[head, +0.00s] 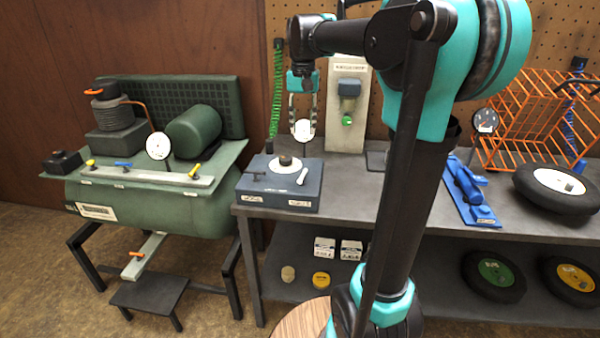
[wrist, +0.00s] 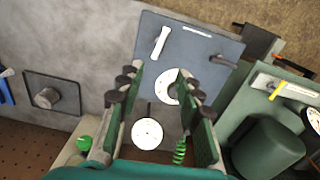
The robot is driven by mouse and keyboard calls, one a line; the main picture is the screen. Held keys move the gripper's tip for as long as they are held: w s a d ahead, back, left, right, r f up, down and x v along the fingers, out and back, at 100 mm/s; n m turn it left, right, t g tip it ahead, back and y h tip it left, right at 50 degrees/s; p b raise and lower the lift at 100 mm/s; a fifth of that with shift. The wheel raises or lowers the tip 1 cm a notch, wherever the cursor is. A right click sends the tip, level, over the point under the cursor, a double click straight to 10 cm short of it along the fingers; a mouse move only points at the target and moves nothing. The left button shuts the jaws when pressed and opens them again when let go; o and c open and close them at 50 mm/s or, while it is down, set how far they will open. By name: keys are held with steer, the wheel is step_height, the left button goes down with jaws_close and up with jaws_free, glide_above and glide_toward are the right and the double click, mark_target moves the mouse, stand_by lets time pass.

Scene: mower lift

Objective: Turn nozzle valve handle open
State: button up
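A blue-grey box (head: 270,193) stands on the left end of the grey bench, and it also shows in the wrist view (wrist: 195,42). On its top are a white lever (head: 302,176), a small black handle (head: 257,175) and a round fitting with a light ring. In the wrist view the white lever (wrist: 160,42) and black handle (wrist: 222,60) lie beyond my fingertips. I cannot tell which one is the nozzle valve handle. My gripper (head: 303,112) points down above the box's back part, open and empty. In the wrist view its fingers (wrist: 165,85) flank the round fitting, apart from both handles.
A white dial gauge (head: 303,130) stands close behind the box, near my fingers. A green coiled hose (head: 278,85) hangs to the left. A green compressor (head: 150,205) with yellow and blue valve levers stands left of the bench (head: 350,190). A blue tool lies to the right.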

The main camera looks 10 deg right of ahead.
mark_target(302, 178)
step_height(302, 178, down, 17)
steer(key=shift+f, duration=0.1)
stand_by(0.4)
